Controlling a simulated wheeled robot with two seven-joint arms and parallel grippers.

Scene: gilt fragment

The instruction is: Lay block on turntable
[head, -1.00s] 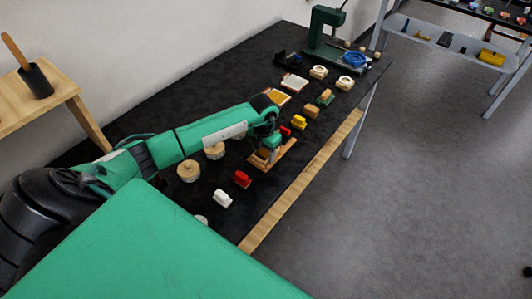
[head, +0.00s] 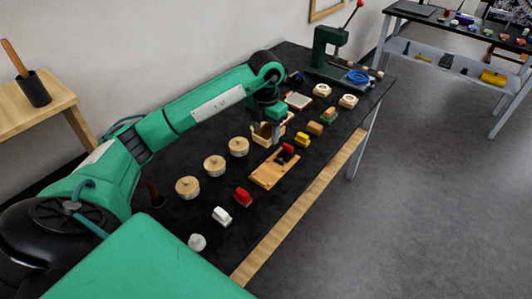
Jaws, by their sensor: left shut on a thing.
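My left gripper (head: 270,128) points down over the black bench and is shut on a tan wooden block (head: 261,131), partly hidden by the fingers. It is just beyond a flat wooden board (head: 270,171), near a light wooden tray-like edge (head: 286,124). Three round wooden discs with small knobs stand left of the board: a near one (head: 187,188), a middle one (head: 214,167) and a far one (head: 238,147). I cannot tell for sure which thing is the turntable. My right gripper is out of view.
Red (head: 243,197), white (head: 222,215) and yellow (head: 303,140) small pieces lie along the bench. White-ringed pieces (head: 348,101), a blue coil (head: 358,77) and a green press (head: 328,55) stand at the far end.

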